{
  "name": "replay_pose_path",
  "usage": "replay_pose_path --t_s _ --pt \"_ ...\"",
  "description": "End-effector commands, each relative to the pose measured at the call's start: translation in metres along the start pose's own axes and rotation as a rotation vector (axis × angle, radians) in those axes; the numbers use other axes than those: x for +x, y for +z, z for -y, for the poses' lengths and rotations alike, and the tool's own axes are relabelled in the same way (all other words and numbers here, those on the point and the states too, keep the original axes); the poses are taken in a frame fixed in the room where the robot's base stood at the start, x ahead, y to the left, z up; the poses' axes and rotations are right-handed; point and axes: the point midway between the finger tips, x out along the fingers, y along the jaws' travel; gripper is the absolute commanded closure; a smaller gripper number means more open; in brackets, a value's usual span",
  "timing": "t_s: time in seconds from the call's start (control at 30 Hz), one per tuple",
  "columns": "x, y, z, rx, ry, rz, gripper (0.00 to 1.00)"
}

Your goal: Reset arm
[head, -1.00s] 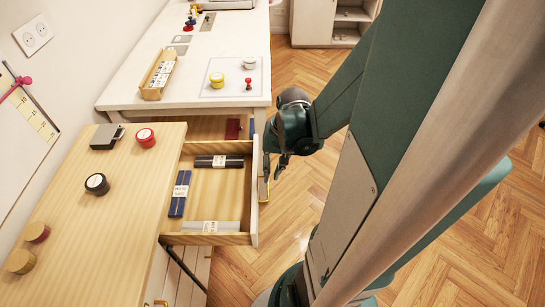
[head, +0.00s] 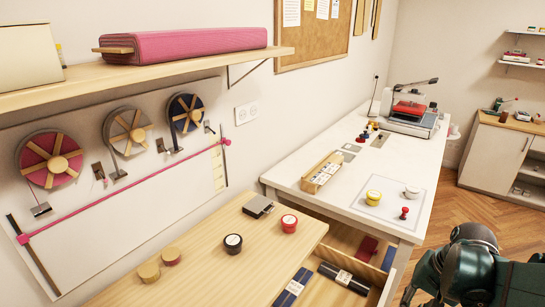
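My arm shows at the lower right of the head view, dark green with a round joint. My gripper (head: 418,297) is mostly cut off by the bottom edge, just right of the open drawer (head: 383,284). Whether its fingers are open or shut, or touch the drawer, does not show. The drawer is pulled out from under the wooden counter (head: 205,262). In it lie a dark rolled bundle with a white label (head: 343,278) and a blue one (head: 293,287); its near part is out of view.
A white table (head: 300,176) behind the counter holds a yellow tin (head: 373,197), a red stamp (head: 404,213), a card box (head: 323,172) and a press (head: 410,112). Spools (head: 50,160) hang on the left wall under a shelf (head: 150,75). Open floor (head: 470,206) lies right of the table.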

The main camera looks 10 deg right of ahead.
Motion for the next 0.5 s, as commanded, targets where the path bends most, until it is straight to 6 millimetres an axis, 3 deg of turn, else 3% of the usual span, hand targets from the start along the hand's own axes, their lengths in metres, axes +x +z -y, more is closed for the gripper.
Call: replay_pose_path --t_s 0.5 --pt "-0.0024 0.0008 0.0056 -0.016 0.002 -0.009 0.87"
